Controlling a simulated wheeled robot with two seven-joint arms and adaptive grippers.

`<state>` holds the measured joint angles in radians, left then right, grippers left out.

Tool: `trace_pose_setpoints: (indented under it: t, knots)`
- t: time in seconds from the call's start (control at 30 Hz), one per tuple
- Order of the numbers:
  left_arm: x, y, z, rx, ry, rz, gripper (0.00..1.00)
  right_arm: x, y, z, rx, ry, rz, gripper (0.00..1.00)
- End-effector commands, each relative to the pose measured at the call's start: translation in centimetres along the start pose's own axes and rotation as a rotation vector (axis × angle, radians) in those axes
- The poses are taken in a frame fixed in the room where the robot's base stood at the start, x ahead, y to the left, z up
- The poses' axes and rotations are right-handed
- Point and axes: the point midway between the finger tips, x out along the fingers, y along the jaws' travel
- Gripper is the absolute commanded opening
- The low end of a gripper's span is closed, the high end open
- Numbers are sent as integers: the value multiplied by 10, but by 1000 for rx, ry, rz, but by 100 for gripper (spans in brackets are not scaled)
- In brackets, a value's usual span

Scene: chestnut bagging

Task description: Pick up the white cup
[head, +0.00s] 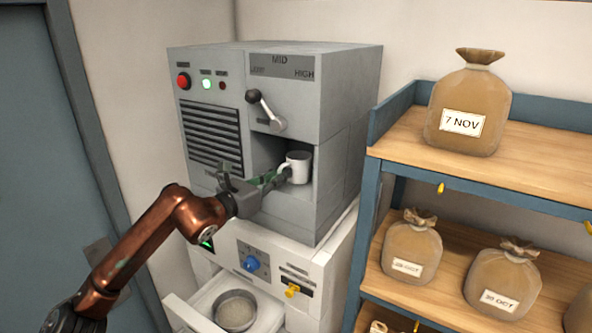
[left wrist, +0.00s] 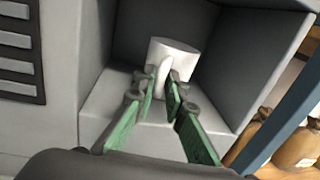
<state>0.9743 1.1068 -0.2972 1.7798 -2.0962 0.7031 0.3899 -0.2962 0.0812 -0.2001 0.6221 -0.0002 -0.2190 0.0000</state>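The white cup (head: 299,166) stands upright in the recess of the grey machine (head: 345,130), with its handle toward my left gripper. My left gripper (head: 276,178) reaches into the recess from the left at the cup's height. In the left wrist view the cup (left wrist: 178,55) is straight ahead, and its handle shows between the fingertips of my left gripper (left wrist: 163,82). The green-padded fingers stand apart, one on each side of the handle, with a narrow gap between them. Whether either pad touches the handle is hard to tell. My right gripper is not in view.
The recess walls (left wrist: 238,60) stand close around the cup. A lever (head: 266,110) juts out above the recess. An open drawer (head: 200,306) holding a round pan (head: 235,309) is below. A shelf (head: 400,145) with several brown bags stands at right.

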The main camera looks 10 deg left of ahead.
Motion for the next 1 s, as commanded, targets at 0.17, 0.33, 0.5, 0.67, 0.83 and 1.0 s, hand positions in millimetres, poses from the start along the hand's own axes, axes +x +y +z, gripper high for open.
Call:
trace_pose_setpoints:
  t: [0.17, 0.33, 0.5, 0.67, 0.83, 1.0]
  knots:
    - [0, 0, 0, 0, 0, 0, 0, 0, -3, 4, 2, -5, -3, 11]
    - [0, 0, 0, 0, 0, 0, 0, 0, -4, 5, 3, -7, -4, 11]
    - [0, 0, 0, 0, 0, 0, 0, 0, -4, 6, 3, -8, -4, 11]
    - [-1, 0, 1, 0, -1, 0, 0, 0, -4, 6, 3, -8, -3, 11]
    - [0, 0, 1, 0, -1, 0, 0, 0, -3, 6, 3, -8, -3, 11]
    - [0, 0, 5, 0, -3, 0, 0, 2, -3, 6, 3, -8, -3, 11]
